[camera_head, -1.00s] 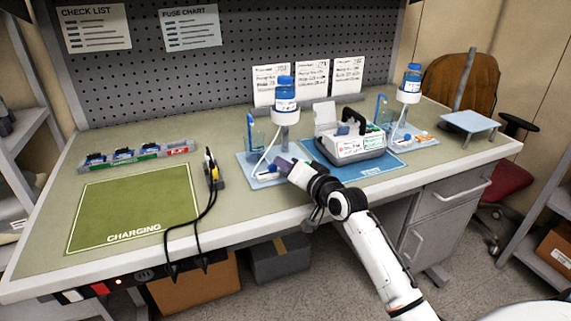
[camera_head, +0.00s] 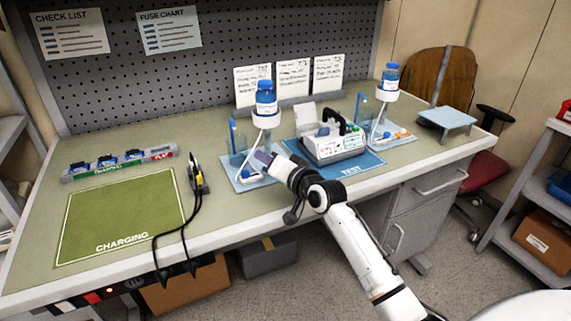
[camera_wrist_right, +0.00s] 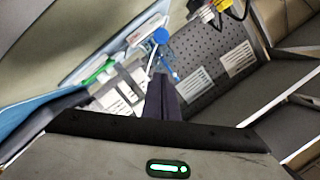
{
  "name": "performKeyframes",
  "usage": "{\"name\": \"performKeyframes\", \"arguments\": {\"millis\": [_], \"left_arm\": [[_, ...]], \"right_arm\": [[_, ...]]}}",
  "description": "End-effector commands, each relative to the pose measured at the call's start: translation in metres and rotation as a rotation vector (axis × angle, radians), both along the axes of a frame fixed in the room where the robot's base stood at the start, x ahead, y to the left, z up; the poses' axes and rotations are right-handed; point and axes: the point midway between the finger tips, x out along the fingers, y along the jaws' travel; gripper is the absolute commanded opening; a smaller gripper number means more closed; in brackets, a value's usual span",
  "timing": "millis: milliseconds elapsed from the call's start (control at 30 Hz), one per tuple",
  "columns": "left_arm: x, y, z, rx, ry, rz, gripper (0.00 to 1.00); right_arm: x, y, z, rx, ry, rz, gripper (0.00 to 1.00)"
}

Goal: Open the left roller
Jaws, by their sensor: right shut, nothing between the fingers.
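The left drip stand has a blue bottle (camera_head: 266,98) in a white ring holder and a white tube running down to a light blue base plate (camera_head: 237,185). A small blue-and-white piece (camera_head: 246,173), apparently the left roller, sits low on that plate. My right gripper (camera_head: 262,157) is shut and empty, its purple-grey fingers over the right part of the plate beside this piece. Contact cannot be told. In the right wrist view the shut fingers (camera_wrist_right: 162,97) point toward a blue round part (camera_wrist_right: 161,36) and a thin blue piece. My left gripper is not in view.
A white pump (camera_head: 331,142) stands on the blue TEST mat (camera_head: 360,164), close to the right of my gripper. A second stand with a bottle (camera_head: 388,78) is further right. Black cables (camera_head: 188,220) hang over the front edge. The green CHARGING mat (camera_head: 120,215) is bare.

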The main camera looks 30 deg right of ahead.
Motion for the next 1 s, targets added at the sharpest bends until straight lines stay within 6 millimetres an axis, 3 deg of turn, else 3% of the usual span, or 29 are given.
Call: {"name": "performKeyframes", "arguments": {"millis": [200,433,600,1000], "left_arm": [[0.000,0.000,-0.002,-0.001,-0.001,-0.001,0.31],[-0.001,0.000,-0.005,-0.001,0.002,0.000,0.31],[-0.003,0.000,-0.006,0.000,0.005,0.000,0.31],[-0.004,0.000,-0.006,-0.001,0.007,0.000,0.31]], "right_arm": [[-0.051,0.000,0.006,-0.001,0.000,0.000,0.00],[-0.087,-0.001,0.012,0.000,0.001,-0.001,0.00],[-0.097,-0.002,0.015,0.000,0.000,-0.001,0.00],[-0.098,-0.002,0.015,0.001,-0.001,-0.001,0.00]]}}
